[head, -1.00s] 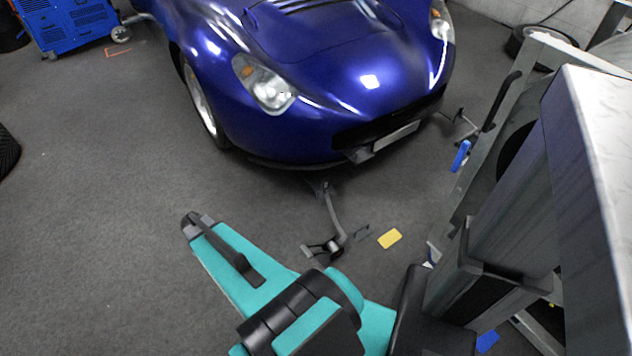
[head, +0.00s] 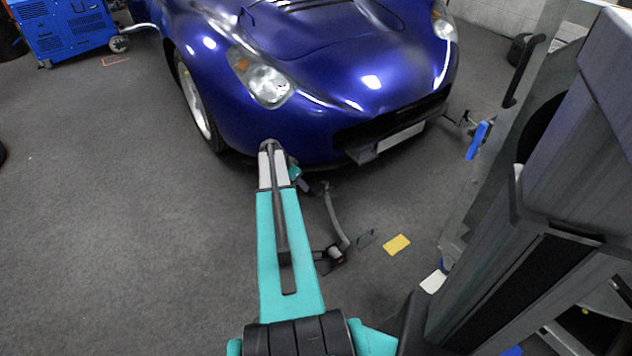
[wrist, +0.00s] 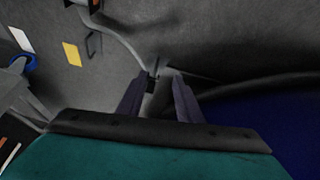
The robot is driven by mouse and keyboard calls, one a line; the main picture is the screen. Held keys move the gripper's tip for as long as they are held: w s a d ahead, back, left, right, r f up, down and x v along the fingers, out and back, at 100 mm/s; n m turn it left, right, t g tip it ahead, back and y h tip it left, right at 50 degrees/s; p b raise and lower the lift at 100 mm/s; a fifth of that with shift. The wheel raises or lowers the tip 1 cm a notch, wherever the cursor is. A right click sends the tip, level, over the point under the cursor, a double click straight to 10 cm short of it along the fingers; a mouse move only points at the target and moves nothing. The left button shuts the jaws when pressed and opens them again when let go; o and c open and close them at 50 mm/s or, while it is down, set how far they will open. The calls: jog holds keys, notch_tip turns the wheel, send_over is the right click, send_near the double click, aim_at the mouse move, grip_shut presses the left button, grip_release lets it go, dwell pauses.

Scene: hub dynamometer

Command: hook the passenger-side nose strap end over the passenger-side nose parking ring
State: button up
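My gripper (wrist: 155,92) has two dark fingers standing apart, pointing toward the floor by the car's nose. In the head view my gripper (head: 301,183) is low in front of the bumper, partly hidden by my arm. A grey strap (head: 335,218) curves from dark hardware (head: 333,254) on the floor up toward the nose's underside. In the wrist view the strap (wrist: 122,38) runs to a small dark fitting (wrist: 152,82) at the fingertips. I cannot tell whether it lies between the fingers or beyond them. I cannot make out which part is the parking ring.
The blue car (head: 330,75) fills the upper middle, its bumper close to my gripper. A yellow card (head: 397,245) lies on the floor. A grey metal structure (head: 540,200) stands at right, with a blue item (head: 477,140) nearby.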

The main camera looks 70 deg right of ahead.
jog(key=m+b, duration=0.1)
jog(key=m, duration=0.1)
send_near(324, 182)
jog(key=f, duration=0.2)
jog(key=shift+r, duration=0.3)
jog(key=shift+s+f, duration=0.1)
jog(key=shift+f, duration=0.1)
jog(key=shift+b+x, duration=1.8)
jog(key=shift+x, duration=2.55)
jog(key=shift+d+r, duration=0.1)
jog(key=shift+d, duration=0.1)
